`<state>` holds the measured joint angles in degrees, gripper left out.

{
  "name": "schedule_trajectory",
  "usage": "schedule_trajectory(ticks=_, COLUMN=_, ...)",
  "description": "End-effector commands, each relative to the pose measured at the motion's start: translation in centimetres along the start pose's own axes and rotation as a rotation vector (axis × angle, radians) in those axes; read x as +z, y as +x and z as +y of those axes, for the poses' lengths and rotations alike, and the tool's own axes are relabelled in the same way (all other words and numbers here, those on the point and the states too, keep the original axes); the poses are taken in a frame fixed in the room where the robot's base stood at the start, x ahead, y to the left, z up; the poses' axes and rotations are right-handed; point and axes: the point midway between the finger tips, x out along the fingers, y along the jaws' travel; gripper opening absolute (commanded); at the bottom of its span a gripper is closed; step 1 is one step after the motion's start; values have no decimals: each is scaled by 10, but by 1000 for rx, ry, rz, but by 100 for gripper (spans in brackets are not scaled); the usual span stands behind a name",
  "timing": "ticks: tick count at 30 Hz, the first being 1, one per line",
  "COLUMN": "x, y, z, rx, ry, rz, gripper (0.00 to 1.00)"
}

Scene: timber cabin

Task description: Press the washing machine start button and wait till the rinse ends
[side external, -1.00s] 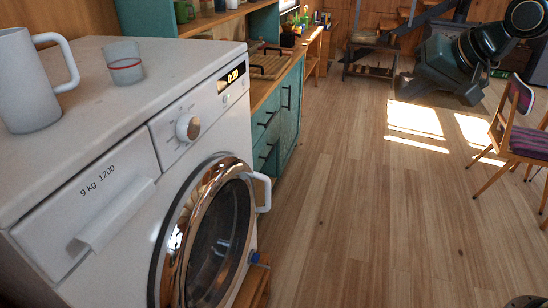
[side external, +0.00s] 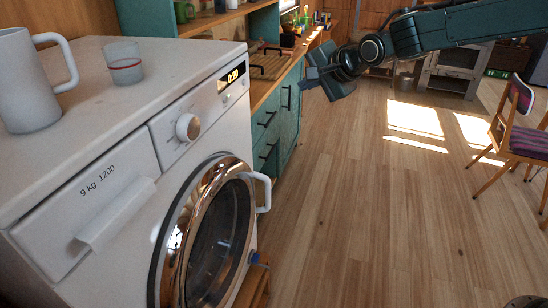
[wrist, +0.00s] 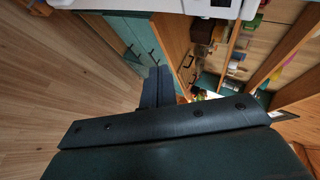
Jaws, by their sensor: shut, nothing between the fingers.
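The white washing machine (side external: 120,190) stands at the left of the side view, its round chrome-rimmed door (side external: 212,235) closed or nearly so; I cannot tell which. Its front panel has a white knob (side external: 188,127) and a small lit display (side external: 233,77) that seems to read 0:20. Small marks (side external: 224,98) sit under the display; I cannot make out which is the start button. My gripper (side external: 310,82) is shut and empty, in the air to the right of the panel, clear of the machine. In the wrist view the shut fingers (wrist: 157,88) point ahead, and a white edge of the machine (wrist: 212,8) shows at the top.
A grey mug (side external: 28,85) and a glass with a red band (side external: 123,64) stand on the machine. A teal cabinet (side external: 270,135) with a wooden counter adjoins it. A chair (side external: 520,125) is at the right. The floor (side external: 370,220) in front is clear.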

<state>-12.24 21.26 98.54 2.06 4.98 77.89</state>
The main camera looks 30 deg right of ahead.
Motion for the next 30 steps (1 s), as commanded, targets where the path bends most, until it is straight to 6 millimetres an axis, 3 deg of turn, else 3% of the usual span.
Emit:
schedule_trajectory(ticks=3, x=6, y=19, z=-2, rx=-19, ry=50, rz=-3, gripper=0)
schedule_trajectory(ticks=9, x=11, y=34, z=-5, rx=-40, ry=98, rz=-6, gripper=0)
schedule_trajectory(ticks=30, x=15, y=41, z=-10, rx=-43, ry=104, rz=-6, gripper=0)
